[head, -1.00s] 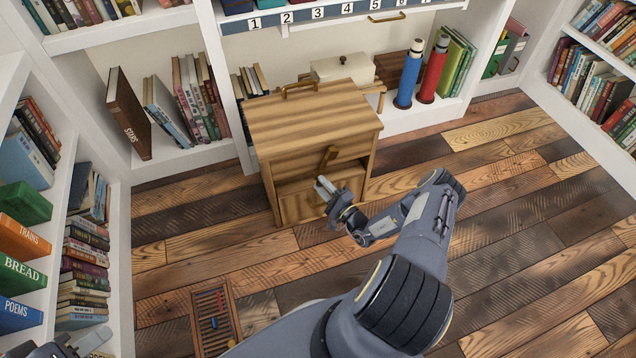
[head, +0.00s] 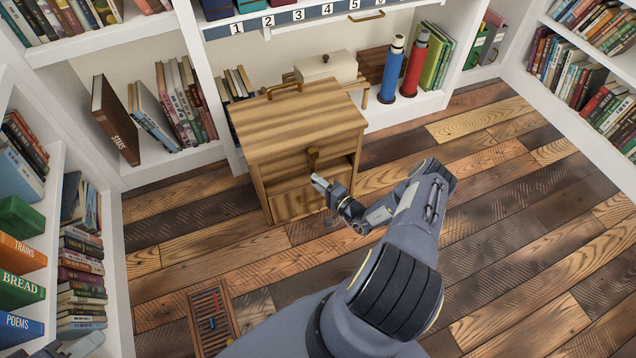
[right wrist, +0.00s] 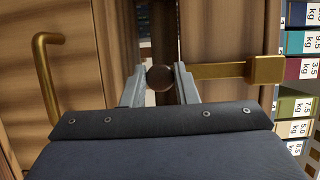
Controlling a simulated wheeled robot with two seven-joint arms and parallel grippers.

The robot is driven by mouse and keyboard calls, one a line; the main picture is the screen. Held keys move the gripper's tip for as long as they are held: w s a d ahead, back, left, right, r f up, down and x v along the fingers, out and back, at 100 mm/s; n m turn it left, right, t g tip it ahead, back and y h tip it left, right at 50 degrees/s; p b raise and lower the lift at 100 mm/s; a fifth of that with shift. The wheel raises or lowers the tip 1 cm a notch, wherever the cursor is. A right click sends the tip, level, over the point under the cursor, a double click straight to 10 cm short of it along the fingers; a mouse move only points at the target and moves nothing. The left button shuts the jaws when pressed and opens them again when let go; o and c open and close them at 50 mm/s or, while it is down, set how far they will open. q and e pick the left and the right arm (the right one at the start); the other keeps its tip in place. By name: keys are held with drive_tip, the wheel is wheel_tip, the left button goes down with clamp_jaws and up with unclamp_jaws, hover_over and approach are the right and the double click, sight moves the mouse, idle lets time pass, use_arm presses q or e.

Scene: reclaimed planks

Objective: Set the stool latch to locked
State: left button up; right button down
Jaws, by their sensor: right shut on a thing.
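The wooden stool (head: 300,128) is a box-shaped cabinet with a brass handle on top, standing against the shelves. Its brass latch (head: 313,157) is on the front and looks about upright in the head view. In the right wrist view the latch's brass bar (right wrist: 222,71) runs right from my fingers to a square block. My right gripper (head: 318,181) is at the stool's front. In the wrist view it (right wrist: 158,88) is shut on a dark round knob (right wrist: 159,77) at the bar's near end. Grey parts of mine show at bottom left; the left jaws are not clear.
A cream box (head: 326,68) stands behind the stool. Blue (head: 392,70) and red (head: 414,65) bottles stand on the shelf to its right. The plank floor right of the stool is clear.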

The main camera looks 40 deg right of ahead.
drive_tip(key=c, duration=1.2)
unclamp_jaws()
drive_tip(key=shift+o, duration=0.2)
drive_tip(key=shift+d, duration=0.1)
drive_tip(key=s+d+p, duration=0.1)
drive_tip(key=s, duration=0.6)
drive_tip(key=shift+s+p, duration=0.35)
drive_tip(key=shift+s, duration=0.05)
drive_tip(key=shift+d, duration=0.1)
